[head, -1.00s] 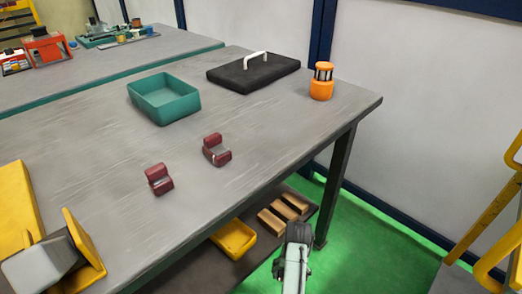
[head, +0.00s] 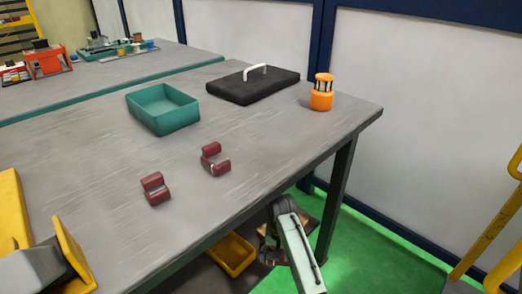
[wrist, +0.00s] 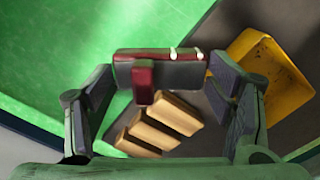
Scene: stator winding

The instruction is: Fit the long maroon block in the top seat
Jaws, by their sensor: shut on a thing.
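My gripper (wrist: 160,76) is shut on a long maroon block (wrist: 152,52) in the wrist view. The block spans the gap between the two fingers, with a grey face and a short maroon part (wrist: 144,84) projecting toward the camera. In the head view my gripper (head: 281,222) is low beside the table's front edge, and the held block cannot be made out. Two maroon pieces with raised ends, one at left (head: 155,189) and one at right (head: 214,159), stand apart on the tabletop. I cannot tell which thing is the top seat.
The grey table (head: 250,130) carries a teal bin (head: 163,110), a black pad with white handle (head: 252,87) and an orange cylinder (head: 321,95). Yellow fixtures (head: 72,252) stand at front left. Below are a yellow tray (wrist: 268,72) and several tan blocks (wrist: 160,125). Green floor lies right.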

